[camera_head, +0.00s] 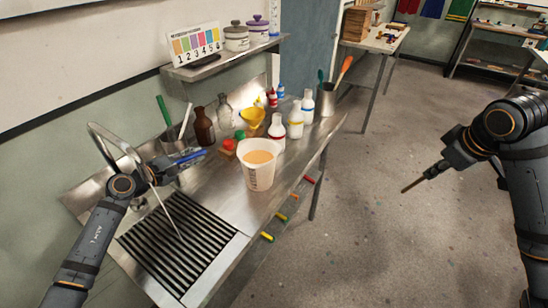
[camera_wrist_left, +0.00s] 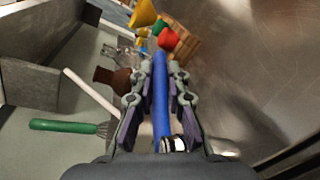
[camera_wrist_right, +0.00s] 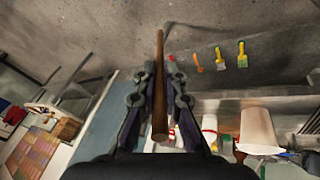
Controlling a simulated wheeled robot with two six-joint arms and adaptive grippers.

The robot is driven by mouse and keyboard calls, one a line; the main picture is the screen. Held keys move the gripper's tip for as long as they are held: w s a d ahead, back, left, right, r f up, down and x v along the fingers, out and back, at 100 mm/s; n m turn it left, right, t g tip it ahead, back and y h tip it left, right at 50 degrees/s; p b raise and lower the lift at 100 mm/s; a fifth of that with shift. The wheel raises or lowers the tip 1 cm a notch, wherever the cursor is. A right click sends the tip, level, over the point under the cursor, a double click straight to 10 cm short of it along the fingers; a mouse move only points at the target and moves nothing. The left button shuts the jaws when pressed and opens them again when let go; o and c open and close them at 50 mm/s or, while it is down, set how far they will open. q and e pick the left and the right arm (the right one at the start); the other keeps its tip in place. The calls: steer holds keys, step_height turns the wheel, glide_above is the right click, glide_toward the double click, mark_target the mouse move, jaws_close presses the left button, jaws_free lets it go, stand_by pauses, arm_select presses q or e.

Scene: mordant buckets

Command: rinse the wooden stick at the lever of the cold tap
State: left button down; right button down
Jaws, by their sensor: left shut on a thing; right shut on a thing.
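My left gripper (camera_head: 168,166) is shut on the blue lever (camera_head: 190,157) by the tap; the lever lies lengthwise between the fingers in the left wrist view (camera_wrist_left: 160,95). The tap's curved metal spout (camera_head: 100,130) arches behind the gripper, which hides its end. A thin pale line, apparently a water stream (camera_head: 166,212), runs from below the gripper to the slatted drain (camera_head: 190,262). My right gripper (camera_head: 431,173) is shut on the wooden stick (camera_head: 411,186), over the floor and well right of the counter. The brown stick points outward in the right wrist view (camera_wrist_right: 160,75).
A white bucket (camera_head: 258,174) with pale orange contents stands on the counter right of the drain. Bottles (camera_head: 204,126) and a yellow funnel (camera_head: 252,117) stand behind it. Several coloured handles (camera_head: 267,237) stick out along the counter's front edge. The floor (camera_head: 370,240) between counter and right arm is clear.

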mark_target(193, 156)
arm_select(q)
steer(key=shift+s+d+f, duration=0.1)
steer(key=shift+s+f, duration=0.05)
steer(key=c, duration=1.3)
jaws_free()
steer(key=shift+h, duration=0.3)
steer(key=shift+c, duration=0.2)
step_height(193, 156, up, 10)
steer(key=shift+r, duration=0.1)
